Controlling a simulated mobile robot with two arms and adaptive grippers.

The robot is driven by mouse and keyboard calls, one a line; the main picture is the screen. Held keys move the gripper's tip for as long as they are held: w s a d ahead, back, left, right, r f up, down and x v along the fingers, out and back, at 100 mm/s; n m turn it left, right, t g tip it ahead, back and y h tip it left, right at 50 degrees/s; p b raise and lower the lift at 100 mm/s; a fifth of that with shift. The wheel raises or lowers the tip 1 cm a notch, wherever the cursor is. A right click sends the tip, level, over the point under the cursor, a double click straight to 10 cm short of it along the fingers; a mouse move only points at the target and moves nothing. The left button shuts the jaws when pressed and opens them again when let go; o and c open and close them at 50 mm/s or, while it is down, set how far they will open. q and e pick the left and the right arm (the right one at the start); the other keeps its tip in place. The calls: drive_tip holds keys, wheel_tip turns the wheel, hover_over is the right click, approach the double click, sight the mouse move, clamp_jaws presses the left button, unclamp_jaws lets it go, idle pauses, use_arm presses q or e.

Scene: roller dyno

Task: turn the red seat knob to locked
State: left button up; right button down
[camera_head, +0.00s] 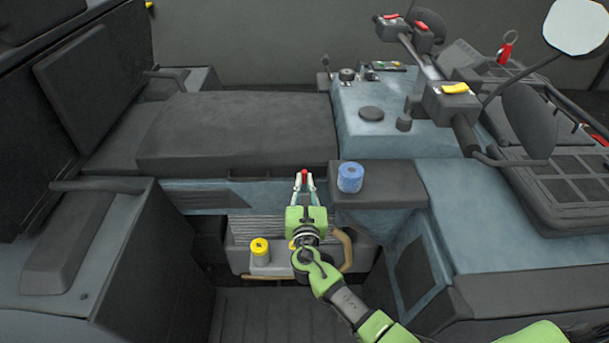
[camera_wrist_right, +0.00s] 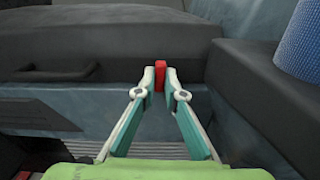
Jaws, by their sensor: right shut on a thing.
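The red seat knob (camera_head: 304,173) is at the front edge of the dark seat (camera_head: 235,125), in the middle of the head view. In the right wrist view the knob (camera_wrist_right: 160,77) shows as a small upright red piece between the fingertips. My right gripper (camera_head: 304,181) is shut on it, one finger on each side; it also shows in the right wrist view (camera_wrist_right: 160,82). The fingers hide part of the knob, and I cannot read any lock marking. My left gripper is not in view.
A blue roll (camera_head: 350,177) stands on the dark ledge right of the knob. A yellow-capped container (camera_head: 260,250) stands below left of my right gripper. The blue-grey console (camera_head: 375,118) with levers is at the right. The footwell floor (camera_head: 265,315) is open.

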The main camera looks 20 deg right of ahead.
drive_tip(key=shift+n, duration=0.5)
drive_tip(key=c, duration=2.1)
unclamp_jaws()
drive_tip(key=shift+s, duration=0.15)
drive_tip(key=v, duration=1.1)
drive_tip(key=shift+s+r, duration=0.2)
drive_tip(key=shift+s, duration=0.15)
drive_tip(key=shift+a, duration=0.15)
